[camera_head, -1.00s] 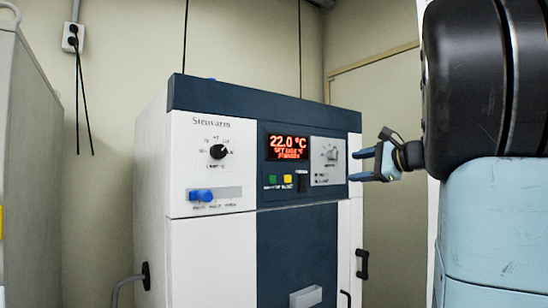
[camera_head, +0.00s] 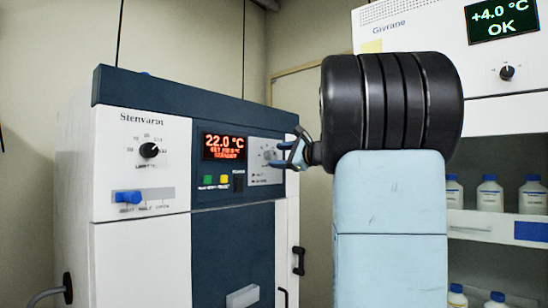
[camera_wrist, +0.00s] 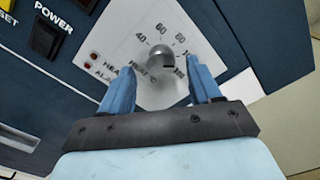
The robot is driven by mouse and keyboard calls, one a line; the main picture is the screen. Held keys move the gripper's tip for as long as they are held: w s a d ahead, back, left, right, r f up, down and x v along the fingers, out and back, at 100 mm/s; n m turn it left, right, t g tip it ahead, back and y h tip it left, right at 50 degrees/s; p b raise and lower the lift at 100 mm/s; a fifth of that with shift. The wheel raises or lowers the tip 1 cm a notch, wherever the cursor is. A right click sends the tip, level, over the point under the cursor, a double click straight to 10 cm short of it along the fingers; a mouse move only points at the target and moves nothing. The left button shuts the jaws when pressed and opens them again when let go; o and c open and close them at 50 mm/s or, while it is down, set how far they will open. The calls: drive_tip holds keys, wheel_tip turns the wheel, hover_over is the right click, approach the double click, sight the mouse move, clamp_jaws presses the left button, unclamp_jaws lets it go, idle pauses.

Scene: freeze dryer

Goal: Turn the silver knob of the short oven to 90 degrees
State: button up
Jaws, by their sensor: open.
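The short oven (camera_head: 140,190), marked Stenvarm, stands at the left of the head view with a dark blue top panel. Its silver knob (camera_wrist: 161,56) sits on a light dial plate (camera_wrist: 150,25) with printed numbers, seen in the wrist view. In the head view the silver knob (camera_head: 269,155) is small, right of the red display. My gripper (camera_head: 284,155) is in front of the dial plate. In the wrist view my gripper's blue fingers (camera_wrist: 162,88) are open, one to each side below the knob. I see no clear contact; the knob's exact angle is hard to read.
A black knob (camera_head: 149,150) and a blue slider handle (camera_head: 128,197) are on the oven's left panel. Green and yellow buttons (camera_head: 224,179) sit below the display (camera_head: 224,147). A tall white Givrane unit (camera_head: 480,60) with shelved bottles (camera_head: 490,195) stands at the right.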

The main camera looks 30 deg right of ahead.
drive_tip(key=shift+x, duration=1.35)
drive_tip(key=c, duration=1)
drive_tip(key=shift+f+n, duration=0.15)
drive_tip(key=shift+n, duration=2.05)
drive_tip(key=shift+c, duration=0.2)
drive_tip(key=o, duration=1)
drive_tip(key=shift+o, duration=0.2)
drive_tip(key=v, duration=1.3)
drive_tip(key=shift+s, duration=0.35)
